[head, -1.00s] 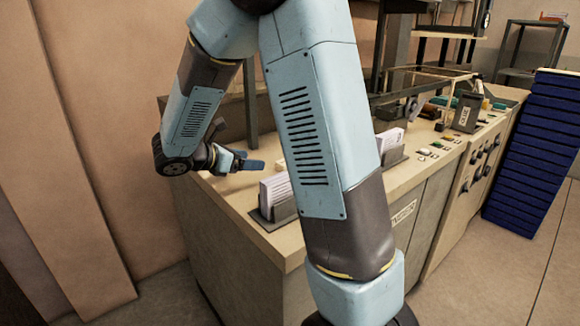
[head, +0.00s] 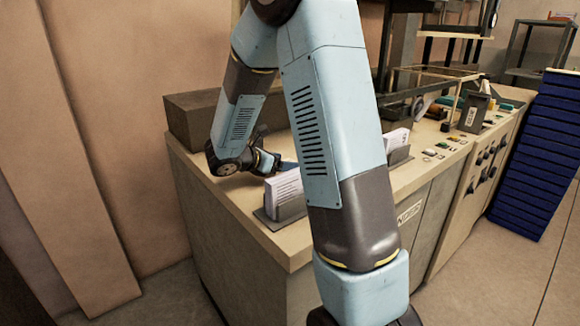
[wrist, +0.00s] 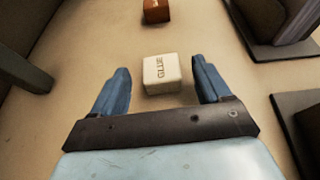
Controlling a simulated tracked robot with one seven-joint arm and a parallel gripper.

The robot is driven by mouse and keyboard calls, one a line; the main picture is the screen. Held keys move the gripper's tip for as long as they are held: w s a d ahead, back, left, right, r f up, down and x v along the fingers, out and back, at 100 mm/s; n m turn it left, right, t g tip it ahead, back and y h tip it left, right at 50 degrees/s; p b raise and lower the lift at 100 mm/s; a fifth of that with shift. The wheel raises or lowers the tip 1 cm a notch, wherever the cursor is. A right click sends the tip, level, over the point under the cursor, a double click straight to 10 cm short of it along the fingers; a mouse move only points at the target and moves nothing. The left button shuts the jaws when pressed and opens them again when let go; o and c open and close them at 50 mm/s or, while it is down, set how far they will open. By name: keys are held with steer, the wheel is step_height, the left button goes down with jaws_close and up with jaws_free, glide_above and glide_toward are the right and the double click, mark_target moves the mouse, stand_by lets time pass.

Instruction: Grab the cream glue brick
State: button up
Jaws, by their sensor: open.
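The cream glue brick (wrist: 161,75) is a small block with "GLUE" lettered on its top. In the wrist view it lies on the counter, between and slightly ahead of my two blue fingers. My gripper (wrist: 163,77) is open, with a finger on each side of the brick and a gap showing on both sides. In the head view my gripper (head: 278,166) is low over the counter behind the paper holder, and the brick is hidden there.
A brown-orange block (wrist: 157,11) lies beyond the brick. A holder with papers (head: 284,198) stands near the counter's front edge. A brown box (head: 195,118) sits at the back left. Dark holder bases (wrist: 290,45) flank the right of the wrist view.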

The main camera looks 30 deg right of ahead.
steer(key=shift+x, duration=1.15)
steer(key=c, duration=1.1)
steer(key=shift+o, duration=0.2)
steer(key=shift+r, duration=0.1)
